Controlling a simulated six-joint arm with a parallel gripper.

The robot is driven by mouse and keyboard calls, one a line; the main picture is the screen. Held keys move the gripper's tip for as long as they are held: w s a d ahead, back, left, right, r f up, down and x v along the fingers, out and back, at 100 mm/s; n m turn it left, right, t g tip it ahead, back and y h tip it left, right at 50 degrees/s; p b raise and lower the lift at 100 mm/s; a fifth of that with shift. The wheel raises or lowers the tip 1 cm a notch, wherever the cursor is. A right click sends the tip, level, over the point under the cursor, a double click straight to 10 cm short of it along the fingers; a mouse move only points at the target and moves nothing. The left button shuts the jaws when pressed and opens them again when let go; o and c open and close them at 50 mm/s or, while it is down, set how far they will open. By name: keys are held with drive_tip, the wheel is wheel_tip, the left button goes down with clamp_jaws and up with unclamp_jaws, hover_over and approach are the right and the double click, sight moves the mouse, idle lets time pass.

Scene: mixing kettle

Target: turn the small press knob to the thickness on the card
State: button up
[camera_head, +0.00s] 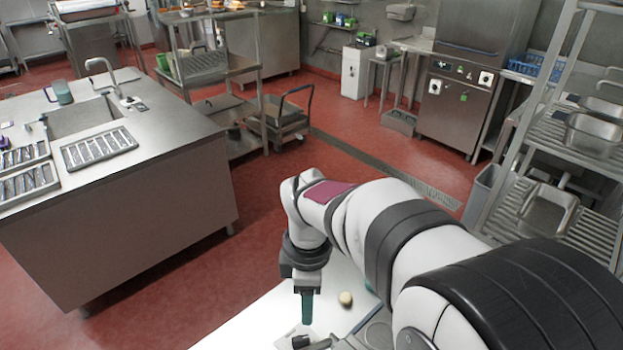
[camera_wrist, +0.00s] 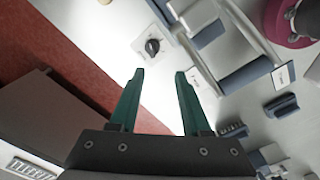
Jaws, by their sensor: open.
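In the wrist view a small dark knob (camera_wrist: 152,46) sits on a pale plate (camera_wrist: 140,50), just beyond my fingertips and roughly between them. My gripper (camera_wrist: 160,74) is open, its two green fingers apart with nothing between them. A grey and blue device (camera_wrist: 210,35), perhaps part of the press, lies right of the knob. A white card (camera_wrist: 284,76) with dark marks stands further right; its marks are too small to read.
A round cream object (camera_head: 345,298) rests on the white table (camera_head: 262,322), right of my gripper. A dark red rounded object (camera_wrist: 290,22) is at the upper right of the wrist view. More grey and blue parts (camera_wrist: 282,105) lie to the right. A steel sink counter (camera_head: 130,180) stands left, across open floor.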

sight(300, 339)
drive_tip(key=f+n, duration=0.1)
drive_tip(key=f, duration=0.4)
drive_tip(key=w+a+f+n, duration=0.1)
drive_tip(key=f, duration=1.1)
drive_tip(key=shift+w+a+f+n, duration=0.15)
drive_tip(key=shift+w+a+n, duration=0.2)
drive_tip(key=shift+a+n, duration=0.05)
drive_tip(key=shift+c, duration=0.3)
clamp_jaws()
